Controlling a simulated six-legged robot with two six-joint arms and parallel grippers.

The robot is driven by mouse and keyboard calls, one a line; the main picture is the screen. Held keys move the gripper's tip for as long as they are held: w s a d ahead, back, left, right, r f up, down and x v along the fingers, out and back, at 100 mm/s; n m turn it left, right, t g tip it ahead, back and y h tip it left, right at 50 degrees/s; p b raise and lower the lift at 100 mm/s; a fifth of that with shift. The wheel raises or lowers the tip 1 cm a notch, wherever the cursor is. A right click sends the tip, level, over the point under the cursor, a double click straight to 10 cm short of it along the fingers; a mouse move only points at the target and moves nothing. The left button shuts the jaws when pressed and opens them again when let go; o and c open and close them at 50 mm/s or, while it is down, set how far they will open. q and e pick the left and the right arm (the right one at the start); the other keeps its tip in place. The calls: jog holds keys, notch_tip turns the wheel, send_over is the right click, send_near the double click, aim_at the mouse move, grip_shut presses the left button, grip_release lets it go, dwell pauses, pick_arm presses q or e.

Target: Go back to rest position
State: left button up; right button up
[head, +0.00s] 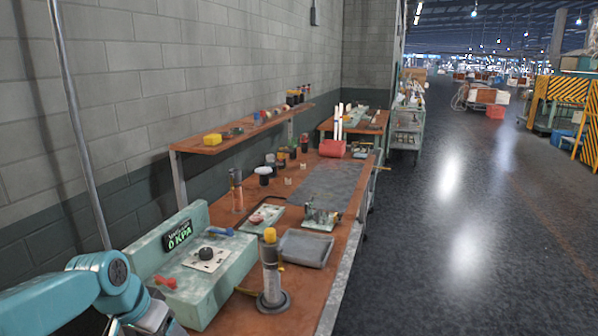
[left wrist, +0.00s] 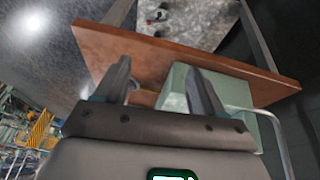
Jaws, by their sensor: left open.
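My left arm (head: 100,280) comes in at the lower left of the head view, beside the near end of the workbench; its gripper fingers are not clear there. In the left wrist view my left gripper (left wrist: 158,68) is open, with two dark fingers apart and nothing between them. Beyond the fingers are the brown workbench (left wrist: 105,45) and a pale green box (left wrist: 228,88). My right gripper is in neither view.
The pale green vacuum unit (head: 215,290), reading 0 KPA, stands close to my left arm. A yellow-topped torch (head: 270,270) and a grey tray (head: 304,248) stand on the wooden bench (head: 318,262). A metal pole (head: 78,125) rises at left.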

pick_arm(q)
jog(key=s+d+f+n+g, duration=0.1)
jog(key=s+d+f, duration=0.2)
jog(key=f, duration=0.5)
jog(key=s+d+f+n+h, duration=0.1)
jog(key=s+d+f, duration=0.2)
jog(key=f, duration=0.5)
jog(key=s+d+f+g, duration=0.1)
jog(key=s+d+f, duration=0.15)
jog(key=f, duration=0.65)
jog(key=s+d+f+n, duration=0.1)
jog(key=s+f, duration=0.3)
jog(key=s, duration=0.4)
jog(key=s+d+f+n+g, duration=0.1)
jog(key=s+d+f, duration=0.3)
jog(key=s, duration=0.4)
jog(key=shift+s+d+f+n+h, duration=0.25)
jog(key=shift+f+n+h, duration=0.2)
jog(key=shift+n, duration=0.25)
